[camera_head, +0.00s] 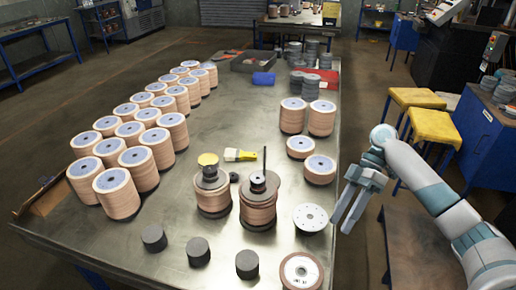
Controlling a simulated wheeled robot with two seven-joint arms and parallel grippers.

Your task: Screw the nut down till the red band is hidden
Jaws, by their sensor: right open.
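Two stacks of flap discs stand near the front middle of the metal table (100,232). The right one (258,212) has a dark plate and a dark hub on top, with a thin dark upright rod (264,162) above it. The left one (213,200) has a dark hub with a round yellowish top (208,159). I cannot make out the nut or a red band at this size. My right gripper (341,227) is open and empty, to the right of both stacks by the table's right edge. My left gripper is out of view.
Rows of disc stacks (117,197) fill the table's left side; several more (320,169) stand right. Dark cylinders (154,238) and loose discs (301,270) lie at the front. A yellow-handled brush (240,155) lies behind the two stacks. Yellow stools (433,126) stand beyond the right edge.

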